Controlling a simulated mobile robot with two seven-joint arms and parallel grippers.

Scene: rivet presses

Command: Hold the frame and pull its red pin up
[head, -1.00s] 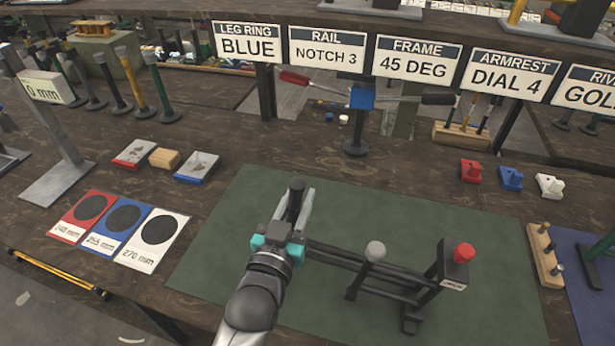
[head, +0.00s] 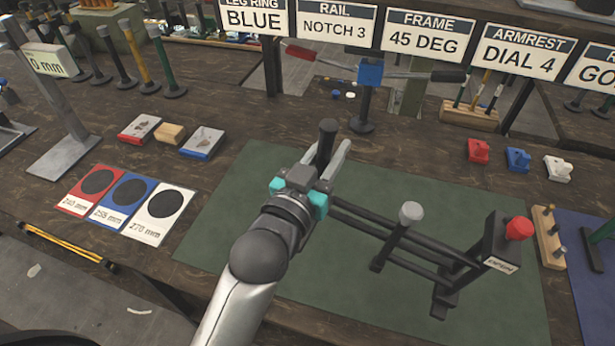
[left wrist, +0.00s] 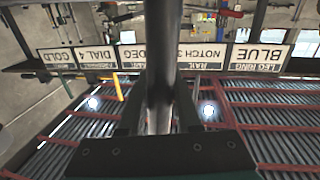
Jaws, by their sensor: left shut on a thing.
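The frame (head: 400,262) is black, with long rails, uprights and feet, over the green mat (head: 255,190). A grey round knob (head: 411,212) tops its middle post. The red pin (head: 519,228) shows as a red knob at the upright block on its right end. My left gripper (head: 327,160) is shut on the dark post at the frame's left end. The left wrist view shows this dark post (left wrist: 160,60) between the fingers. The fingers hide the lower part of the post. I cannot tell whether the frame's feet touch the mat. My right gripper is not in view.
A wooden block with pegs (head: 548,238) stands close right of the red pin. A blue mat (head: 590,260) lies beyond it. Red, blue and white pieces sit behind the mat. A stand with a blue block (head: 370,73) is at the back. The mat's front is clear.

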